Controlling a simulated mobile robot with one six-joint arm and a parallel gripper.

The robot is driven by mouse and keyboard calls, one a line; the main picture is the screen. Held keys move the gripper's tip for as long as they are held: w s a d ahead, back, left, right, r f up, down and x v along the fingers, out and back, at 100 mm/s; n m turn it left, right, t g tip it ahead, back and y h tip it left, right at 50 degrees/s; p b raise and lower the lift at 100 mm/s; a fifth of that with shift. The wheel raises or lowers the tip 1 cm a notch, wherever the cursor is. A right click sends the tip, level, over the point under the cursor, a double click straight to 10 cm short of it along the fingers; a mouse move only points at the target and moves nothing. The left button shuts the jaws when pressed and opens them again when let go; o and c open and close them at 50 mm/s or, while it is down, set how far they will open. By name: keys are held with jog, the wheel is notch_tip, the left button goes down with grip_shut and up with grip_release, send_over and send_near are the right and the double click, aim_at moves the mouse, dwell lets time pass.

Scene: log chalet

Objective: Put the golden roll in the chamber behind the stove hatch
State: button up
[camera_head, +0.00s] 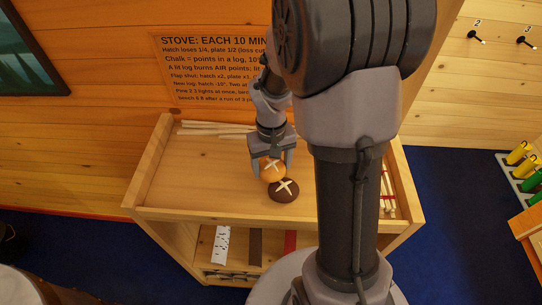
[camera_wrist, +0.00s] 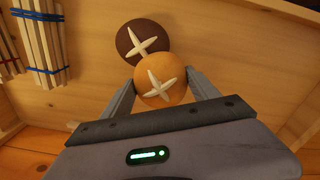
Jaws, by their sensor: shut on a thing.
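The golden roll (camera_wrist: 163,83), round with a pale cross on top, is between the fingers of my gripper (camera_wrist: 160,95), which is shut on it. In the head view the golden roll (camera_head: 272,171) is at or just above the top of the wooden cart (camera_head: 200,160), and my gripper (camera_head: 272,165) reaches down to it from above. A dark brown roll (camera_head: 284,190) with a pale cross lies right beside it, and it also shows in the wrist view (camera_wrist: 143,41). I cannot tell whether the golden roll touches the cart top. No stove hatch or chamber is in view.
Blue-banded sticks (camera_wrist: 43,45) lie on the cart near its edge. Red-banded sticks (camera_head: 387,195) lie at its right. The lower shelf holds a white dotted strip (camera_head: 221,246) and other strips. A stove notice (camera_head: 215,70) is on the wall. The cart's left top is bare.

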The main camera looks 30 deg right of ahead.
aim_at(274, 161)
jog(key=w+d, duration=0.1)
jog(key=w, duration=0.1)
jog(key=w+d, duration=0.1)
jog(key=d, duration=0.1)
jog(key=shift+w+f, duration=0.4)
jog(key=shift+f+b, duration=0.65)
jog(key=shift+f, duration=0.95)
jog(key=shift+f, duration=0.2)
jog(key=o, duration=1.4)
jog(key=shift+c, duration=0.2)
jog(key=shift+r, duration=0.15)
